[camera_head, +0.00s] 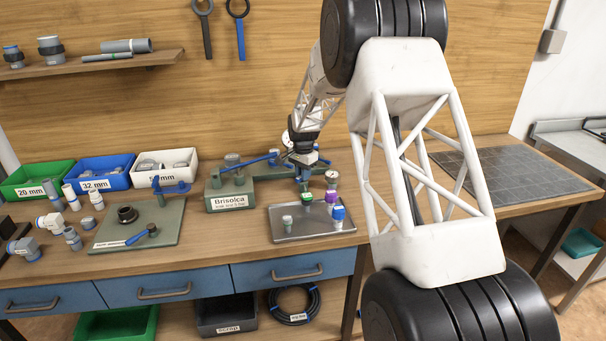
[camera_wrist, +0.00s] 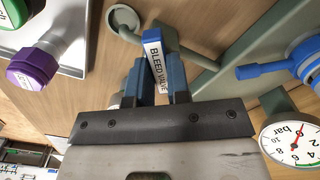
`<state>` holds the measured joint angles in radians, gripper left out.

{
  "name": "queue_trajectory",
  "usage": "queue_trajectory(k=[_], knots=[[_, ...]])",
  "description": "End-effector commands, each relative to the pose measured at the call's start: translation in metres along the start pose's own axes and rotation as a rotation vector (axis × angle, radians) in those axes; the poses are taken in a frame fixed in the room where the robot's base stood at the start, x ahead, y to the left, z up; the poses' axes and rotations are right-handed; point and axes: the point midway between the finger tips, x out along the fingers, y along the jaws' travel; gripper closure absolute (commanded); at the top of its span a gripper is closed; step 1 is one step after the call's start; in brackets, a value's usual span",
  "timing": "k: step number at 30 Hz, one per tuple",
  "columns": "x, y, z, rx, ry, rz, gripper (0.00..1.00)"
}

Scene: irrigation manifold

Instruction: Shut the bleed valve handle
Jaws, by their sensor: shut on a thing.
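The bleed valve handle (camera_wrist: 156,58) is a flat grey and blue lever with a white "BLEED VALVE" label in the wrist view. My gripper (camera_wrist: 157,82) is shut on it, with one blue finger on each side. In the head view, my gripper (camera_head: 304,173) is low over the right end of the green manifold (camera_head: 230,190), and the handle is too hidden to make out there.
A pressure gauge (camera_wrist: 293,135) stands close to my gripper. A blue lever (camera_wrist: 262,70) is at the right of the wrist view. A metal tray (camera_head: 290,232) with capped fittings, including a purple cap (camera_wrist: 35,65), lies in front of the manifold. A dark tiled mat (camera_head: 500,172) at the right is clear.

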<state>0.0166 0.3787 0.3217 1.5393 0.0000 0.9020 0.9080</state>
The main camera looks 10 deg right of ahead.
Motion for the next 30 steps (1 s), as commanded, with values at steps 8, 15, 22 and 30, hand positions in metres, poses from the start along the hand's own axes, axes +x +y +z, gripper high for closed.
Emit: queue_trajectory(k=[8, 15, 22, 30], knots=[[0.000, 0.000, 0.000, -0.001, 0.000, -0.001, 0.60], [0.000, 0.000, 0.000, -0.001, 0.000, 0.000, 0.57], [-0.006, 0.000, 0.000, -0.001, 0.001, -0.001, 0.57], [-0.034, 0.000, 0.000, -0.001, 0.001, -0.002, 0.57]])
